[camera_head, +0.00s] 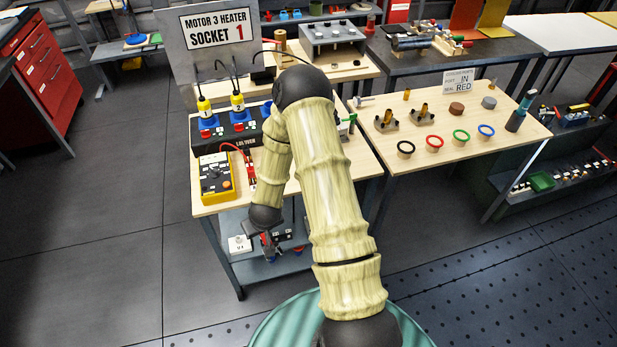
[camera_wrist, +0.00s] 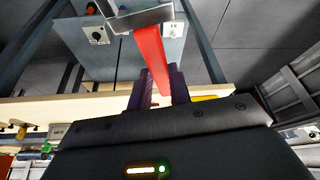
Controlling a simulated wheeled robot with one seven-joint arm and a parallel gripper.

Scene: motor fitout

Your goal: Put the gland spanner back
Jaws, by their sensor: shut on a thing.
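The gland spanner (camera_wrist: 150,55), as I take it, has a red handle and a grey metal head, seen in the wrist view. My gripper (camera_wrist: 160,82) is shut on the red handle between its two dark purple fingers, with the metal head pointing away from the palm. In the head view my gripper (camera_head: 267,243) hangs low at the front edge of the left bench, above the lower shelf. The spanner is too small and too covered there to make out clearly. I cannot tell where its storage place is.
The left bench (camera_head: 355,160) carries a yellow meter (camera_head: 214,178) and a black socket unit (camera_head: 205,143). Its lower shelf (camera_head: 268,270) holds a white switch box (camera_head: 239,245). The right bench (camera_head: 460,160) holds coloured rings and brass fittings. Open floor lies at the left.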

